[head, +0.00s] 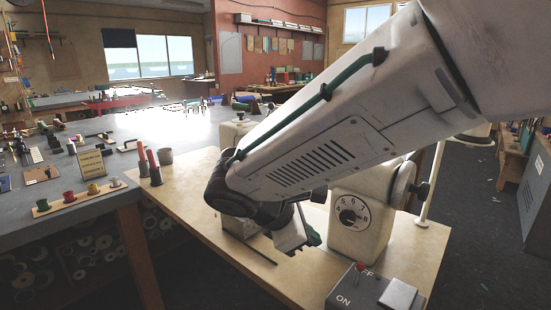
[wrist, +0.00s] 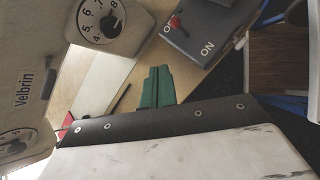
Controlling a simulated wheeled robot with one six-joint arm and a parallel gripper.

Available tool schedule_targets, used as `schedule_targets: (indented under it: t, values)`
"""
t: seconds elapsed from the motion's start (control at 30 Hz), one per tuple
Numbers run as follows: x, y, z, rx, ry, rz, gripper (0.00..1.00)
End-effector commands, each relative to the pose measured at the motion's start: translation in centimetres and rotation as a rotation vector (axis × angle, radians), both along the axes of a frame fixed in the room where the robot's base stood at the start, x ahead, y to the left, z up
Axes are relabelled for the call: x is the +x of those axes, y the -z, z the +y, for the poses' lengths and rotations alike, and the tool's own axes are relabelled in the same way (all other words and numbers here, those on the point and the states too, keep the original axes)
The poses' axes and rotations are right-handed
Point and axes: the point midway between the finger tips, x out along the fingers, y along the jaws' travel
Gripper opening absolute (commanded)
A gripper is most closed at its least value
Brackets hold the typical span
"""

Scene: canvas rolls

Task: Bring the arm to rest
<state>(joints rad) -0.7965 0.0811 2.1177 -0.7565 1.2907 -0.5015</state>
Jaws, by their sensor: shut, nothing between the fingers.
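My white arm reaches down across the head view from the upper right. My gripper (head: 311,238) hangs low over the pale wooden table, close in front of the cream machine with a numbered dial (head: 362,226). In the wrist view its green fingers (wrist: 155,84) are together, with nothing between them. The wrist view also shows the cream machine body (wrist: 28,60), lettered "Velbrin". Whether my gripper touches the table or the machine I cannot tell. My arm hides part of the machine.
A dark ON/OFF switch box (head: 372,292) with a red lever sits at the table's near right.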

Motion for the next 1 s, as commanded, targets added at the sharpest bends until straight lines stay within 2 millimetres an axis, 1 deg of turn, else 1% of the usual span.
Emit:
schedule_targets:
  t: [0.03,0.1,0.17,0.2,0.27,0.3,0.4,0.5,0.6,0.7,0.77,0.87,1.0]
  values:
    - [-1.2,-0.2,-2.1,0.062,0.102,-0.009,0.00]
    - [-3.1,-0.2,-4.7,0.156,0.260,-0.021,0.00]
    - [-5.0,-0.3,-6.9,0.236,0.408,-0.035,0.00]
    - [-6.3,-0.4,-8.3,0.293,0.511,-0.047,0.00]
    - [-8.4,-0.5,-10.3,0.378,0.669,-0.064,0.00]
    - [-9.7,-0.5,-11.4,0.432,0.772,-0.078,0.00]
    - [-12.9,-0.6,-13.7,0.559,1.012,-0.113,0.00]
    - [-15.8,-0.7,-15.4,0.678,1.221,-0.153,0.00]
    - [-17.9,-0.9,-16.8,0.781,1.372,-0.197,0.00]
    - [-19.3,-1.2,-18.0,0.850,1.454,-0.248,0.00]
    - [-19.7,-1.5,-18.8,0.873,1.482,-0.285,0.00]
    - [-19.9,-2.2,-19.6,0.896,1.509,-0.330,0.00]
    - [-19.9,-2.2,-20.0,0.896,1.523,-0.341,0.00]
